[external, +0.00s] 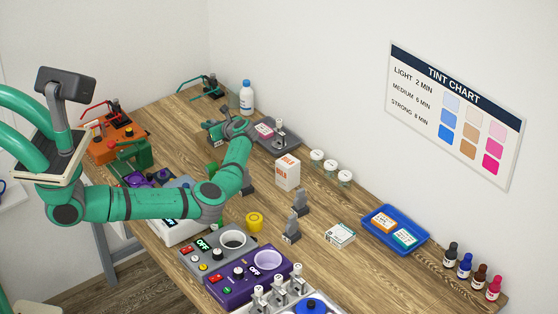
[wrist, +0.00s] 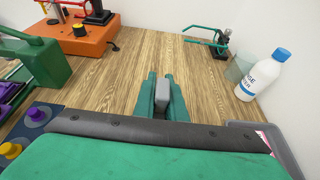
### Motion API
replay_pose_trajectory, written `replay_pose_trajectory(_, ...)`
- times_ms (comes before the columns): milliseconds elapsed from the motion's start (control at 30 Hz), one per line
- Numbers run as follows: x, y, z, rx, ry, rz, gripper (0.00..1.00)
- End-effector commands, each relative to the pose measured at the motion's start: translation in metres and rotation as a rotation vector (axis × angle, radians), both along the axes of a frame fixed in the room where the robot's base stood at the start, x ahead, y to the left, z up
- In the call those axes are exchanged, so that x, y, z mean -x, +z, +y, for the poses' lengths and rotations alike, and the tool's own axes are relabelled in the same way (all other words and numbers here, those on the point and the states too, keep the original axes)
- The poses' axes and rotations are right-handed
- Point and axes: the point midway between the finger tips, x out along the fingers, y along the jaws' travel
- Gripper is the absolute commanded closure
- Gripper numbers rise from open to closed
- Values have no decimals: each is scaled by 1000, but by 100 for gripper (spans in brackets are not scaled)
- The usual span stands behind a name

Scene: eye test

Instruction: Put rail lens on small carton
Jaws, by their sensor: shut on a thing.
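My gripper (wrist: 161,98) has green fingers closed on a grey block (wrist: 162,104), held above the wooden bench. In the external view my gripper (external: 214,132) is at the far part of the bench, left of a grey tray; the block is not clear there. I cannot tell whether the block is the rail lens. A white carton with orange print (external: 288,175) stands upright mid-bench, and a flat white-and-green box (external: 340,235) lies nearer the front. Which one is the small carton is unclear. My gripper is apart from both.
A grey tray (external: 292,147) holds a pink-labelled item. A white bottle (wrist: 264,75) stands at the back. Several jars (external: 331,168), grey upright pieces (external: 299,203), a blue tray (external: 417,248) and a purple heater unit (external: 245,288) crowd the bench. Bare wood surrounds the flat box.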

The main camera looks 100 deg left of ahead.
Motion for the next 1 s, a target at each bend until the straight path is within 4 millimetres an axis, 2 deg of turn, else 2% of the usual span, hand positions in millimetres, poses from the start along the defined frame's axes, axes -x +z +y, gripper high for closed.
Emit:
replay_pose_trajectory(167, 0, -2, 0, 0, 0, 0, 100)
replay_pose_trajectory(200, 0, -3, 0, 0, 0, 0, 84)
replay_pose_trajectory(267, 0, -2, 0, 0, 0, 0, 70)
replay_pose_trajectory(667, -3, 2, -2, -1, -2, -1, 70)
replay_pose_trajectory(1000, -42, 24, -41, -2, -1, 0, 70)
